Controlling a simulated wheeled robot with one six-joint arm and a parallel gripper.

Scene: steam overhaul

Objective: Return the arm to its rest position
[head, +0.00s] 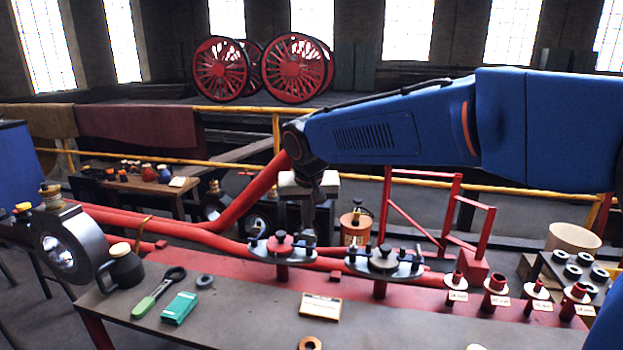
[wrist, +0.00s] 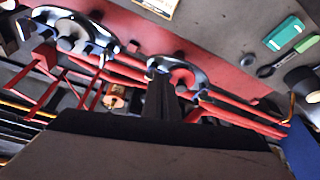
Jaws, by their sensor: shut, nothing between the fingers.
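My blue arm reaches in from the right in the head view. My gripper (head: 318,222) hangs below its dark wrist, pointing down over the far part of the bench (head: 250,306), near two flanged fittings on red pipes. In the wrist view, my gripper (wrist: 162,92) shows as two dark fingers close together with nothing between them. The left fitting (head: 282,246) has a red centre and stands just left of the fingers. The right fitting (head: 384,260) stands to their right. I cannot tell how far above the pipes the fingertips are.
Red pipes (head: 190,232) run along the bench's back. A lamp (head: 70,245), a dark jug (head: 121,268), a green-handled tool (head: 158,293) and a teal box (head: 179,308) are at left. Several red fittings (head: 497,290) stand at right. A yellow rail (head: 230,165) runs behind.

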